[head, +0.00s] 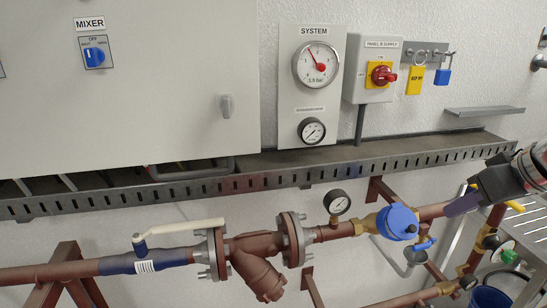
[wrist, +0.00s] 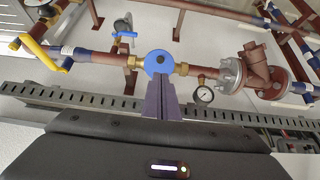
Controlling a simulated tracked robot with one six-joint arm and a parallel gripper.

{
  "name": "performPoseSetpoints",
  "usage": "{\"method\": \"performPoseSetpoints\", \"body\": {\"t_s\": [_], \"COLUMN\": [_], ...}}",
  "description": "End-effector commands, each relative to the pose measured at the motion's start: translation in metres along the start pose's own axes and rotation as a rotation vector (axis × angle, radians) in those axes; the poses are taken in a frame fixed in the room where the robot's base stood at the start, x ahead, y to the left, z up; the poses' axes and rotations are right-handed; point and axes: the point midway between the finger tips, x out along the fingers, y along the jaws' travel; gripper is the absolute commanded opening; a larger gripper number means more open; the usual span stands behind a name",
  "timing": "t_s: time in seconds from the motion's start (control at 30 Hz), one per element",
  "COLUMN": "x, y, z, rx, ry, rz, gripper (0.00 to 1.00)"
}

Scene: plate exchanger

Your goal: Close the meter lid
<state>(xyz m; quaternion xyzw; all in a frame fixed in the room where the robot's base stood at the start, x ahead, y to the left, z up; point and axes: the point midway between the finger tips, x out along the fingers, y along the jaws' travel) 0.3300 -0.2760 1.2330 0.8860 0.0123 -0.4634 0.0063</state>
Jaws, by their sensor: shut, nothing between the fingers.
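The blue round meter (head: 398,222) sits in the brass fittings of the copper-coloured pipe, right of centre in the head view. In the wrist view the meter (wrist: 158,62) shows as a blue disc with a small darker spot. Its lid appears to lie over the face, as no dial shows; I cannot tell whether it is fully seated. My gripper (head: 452,208) comes in from the right, its purple fingers pointing at the meter, with a gap in the head view. In the wrist view my gripper (wrist: 161,82) is shut and empty, its tips overlapping the disc's lower edge.
A pressure gauge (head: 337,202) stands on the pipe left of the meter. A small blue-handled valve (head: 422,244) hangs just below it. A slotted cable tray (head: 290,176) runs along the wall above. A flanged strainer (head: 258,262) is further left.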

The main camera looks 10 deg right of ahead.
Motion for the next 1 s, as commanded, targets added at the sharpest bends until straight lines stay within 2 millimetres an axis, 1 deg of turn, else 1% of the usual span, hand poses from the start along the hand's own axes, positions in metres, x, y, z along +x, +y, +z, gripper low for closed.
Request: {"method": "performPoseSetpoints", "body": {"t_s": [0.03, 0.6, 0.8, 1.0], "x": [0.008, 0.096, 0.115, 0.119], "y": [-0.001, 0.0, 0.0, 0.0], "z": [0.0, 0.001, 0.001, 0.0], "rx": [-0.001, 0.0, 0.001, 0.001], "ry": [-0.002, -0.002, -0.001, 0.0], "rz": [-0.004, -0.002, 0.0, 0.001], "gripper": [0.0, 0.0, 0.0, 0.0]}}
